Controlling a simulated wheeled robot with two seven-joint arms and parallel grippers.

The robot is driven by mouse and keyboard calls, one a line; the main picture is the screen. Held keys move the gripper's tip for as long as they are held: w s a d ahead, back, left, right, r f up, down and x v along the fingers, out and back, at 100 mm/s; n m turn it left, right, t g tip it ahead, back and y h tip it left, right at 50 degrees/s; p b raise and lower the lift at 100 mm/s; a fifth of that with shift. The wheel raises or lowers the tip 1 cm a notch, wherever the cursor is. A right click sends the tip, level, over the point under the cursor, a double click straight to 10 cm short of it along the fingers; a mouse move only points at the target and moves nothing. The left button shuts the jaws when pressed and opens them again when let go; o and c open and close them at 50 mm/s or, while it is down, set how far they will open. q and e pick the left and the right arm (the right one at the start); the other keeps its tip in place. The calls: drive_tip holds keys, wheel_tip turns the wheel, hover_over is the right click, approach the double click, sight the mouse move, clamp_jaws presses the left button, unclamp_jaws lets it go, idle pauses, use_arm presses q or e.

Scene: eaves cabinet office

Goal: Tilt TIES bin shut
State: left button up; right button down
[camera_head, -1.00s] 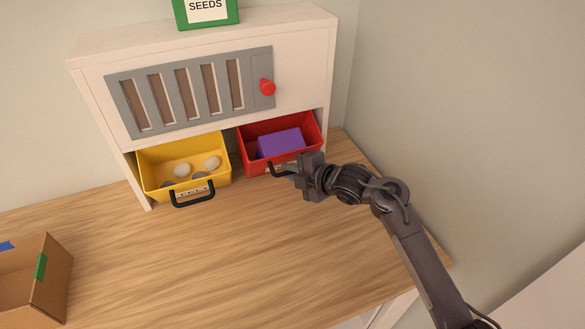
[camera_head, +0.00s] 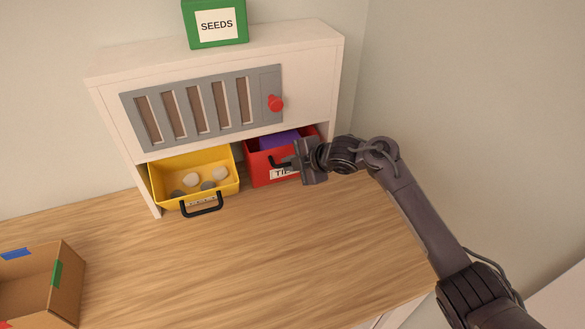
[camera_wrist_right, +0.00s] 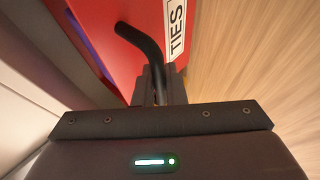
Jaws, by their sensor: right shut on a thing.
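The red TIES bin (camera_head: 262,174) sits in the right opening under the white cabinet, beside the yellow bin. It is tilted partly outward, and the top of a purple block (camera_head: 280,139) shows inside it. My right gripper (camera_head: 292,162) is at the front of the bin, shut on its black handle (camera_head: 276,163). In the right wrist view the handle (camera_wrist_right: 140,42) runs down between the fingers, next to the TIES label (camera_wrist_right: 176,28) on the red front (camera_wrist_right: 120,15). My left gripper is not in view.
A yellow bin (camera_head: 219,158) with several stones is tilted open at left. A green SEEDS box (camera_head: 215,45) stands on top. A cardboard box (camera_head: 68,285) is at lower left. The middle tabletop is clear.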

drive_tip(key=shift+w+a+r, duration=0.15)
drive_tip(key=shift+w+r, duration=0.1)
drive_tip(key=shift+w, duration=0.05)
idle(0.5)
drive_tip(key=c, duration=1.8)
unclamp_jaws()
drive_tip(key=shift+o, duration=0.2)
drive_tip(key=shift+d, duration=0.2)
drive_tip(key=b+v, duration=0.1)
drive_tip(key=v, duration=0.6)
drive_tip(key=shift+s+b, duration=0.2)
drive_tip(key=shift+b, duration=0.2)
drive_tip(key=shift+r, duration=0.15)
